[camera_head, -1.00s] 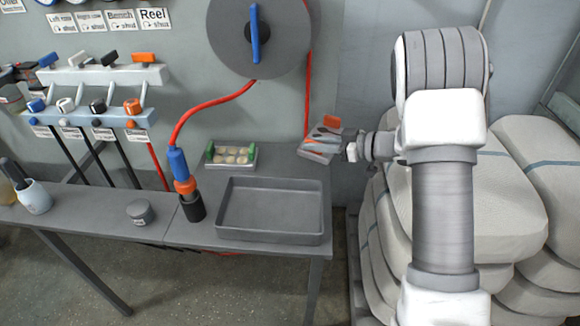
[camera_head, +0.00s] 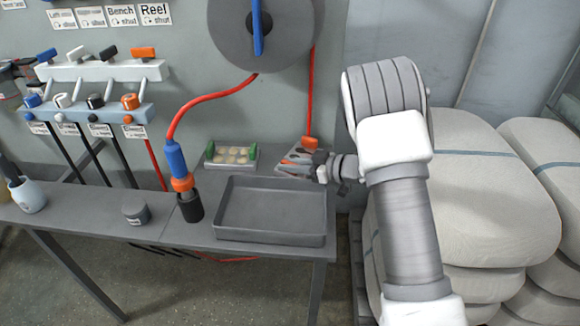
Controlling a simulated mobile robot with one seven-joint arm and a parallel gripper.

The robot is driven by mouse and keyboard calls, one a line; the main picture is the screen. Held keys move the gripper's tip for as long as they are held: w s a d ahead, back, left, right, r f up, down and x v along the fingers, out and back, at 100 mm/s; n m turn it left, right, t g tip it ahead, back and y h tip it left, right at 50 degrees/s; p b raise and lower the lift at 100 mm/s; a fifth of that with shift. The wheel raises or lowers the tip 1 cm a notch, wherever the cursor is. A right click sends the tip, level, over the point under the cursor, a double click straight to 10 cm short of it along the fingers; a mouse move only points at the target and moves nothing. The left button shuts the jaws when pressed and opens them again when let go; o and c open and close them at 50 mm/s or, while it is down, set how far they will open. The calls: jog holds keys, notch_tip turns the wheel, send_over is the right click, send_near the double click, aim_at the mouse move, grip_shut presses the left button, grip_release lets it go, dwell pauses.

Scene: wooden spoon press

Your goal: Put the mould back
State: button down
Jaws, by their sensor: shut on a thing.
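A grey mould (camera_head: 291,160) with dark spoon-like shapes on its face and an orange part (camera_head: 310,142) at its top is at the back right of the bench. My gripper (camera_head: 316,166) reaches in from the right and is shut on its right side. The fingertips are small and partly hidden. The mould is low at the bench's back edge, behind the grey tray. I cannot tell whether it touches the bench top.
An empty grey tray (camera_head: 271,238) lies at the bench front. A green-ended rack (camera_head: 231,165) with round pieces is left of the mould. A blue and orange hose nozzle (camera_head: 178,170) stands in a black holder. Pale sacks (camera_head: 490,185) are stacked at right.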

jog(key=shift+r, duration=0.15)
jog(key=c, duration=0.8)
grip_release()
jog(key=shift+f, duration=0.2)
jog(key=shift+r, duration=0.1)
jog(key=shift+d+r, duration=0.15)
jog(key=shift+d, duration=0.1)
jog(key=p+v, duration=0.2)
jog(key=v, duration=0.9)
jog(key=shift+s+d+r+p, duration=0.1)
jog(key=shift+d+p, duration=0.15)
jog(key=shift+p, duration=0.15)
